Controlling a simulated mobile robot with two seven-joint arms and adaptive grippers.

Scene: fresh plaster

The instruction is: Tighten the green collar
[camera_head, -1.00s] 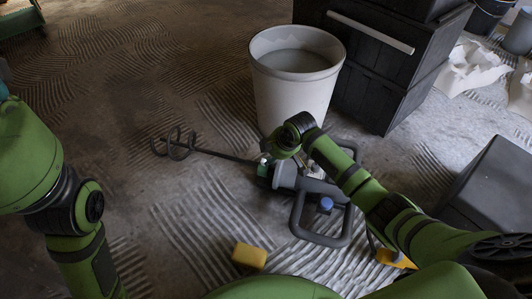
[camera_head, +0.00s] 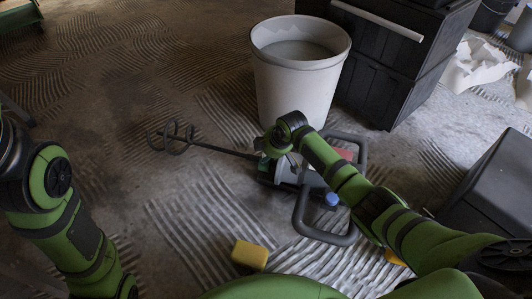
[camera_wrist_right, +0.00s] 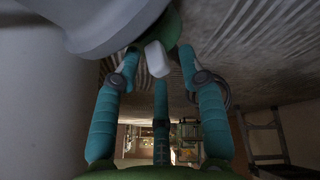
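The mixer lies on the floor in the head view, with a grey body and looped handle frame (camera_head: 302,222). Its dark rod and spiral paddle (camera_head: 172,138) point left. The green collar (camera_head: 264,170) sits where the rod meets the body. In the right wrist view the green collar (camera_wrist_right: 168,30) shows partly, behind the big grey body and a white block (camera_wrist_right: 157,59). My right gripper (camera_wrist_right: 158,62) has teal fingers spread apart, with the white block and collar just beyond their tips. Contact cannot be told. My left arm shows at the left; its gripper is out of frame.
A white bucket (camera_head: 298,85) stands just behind the mixer. Black crates (camera_head: 385,80) stand behind right, a dark box (camera_head: 495,185) at right. A yellow sponge (camera_head: 250,254) lies in front. Floor at left is clear.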

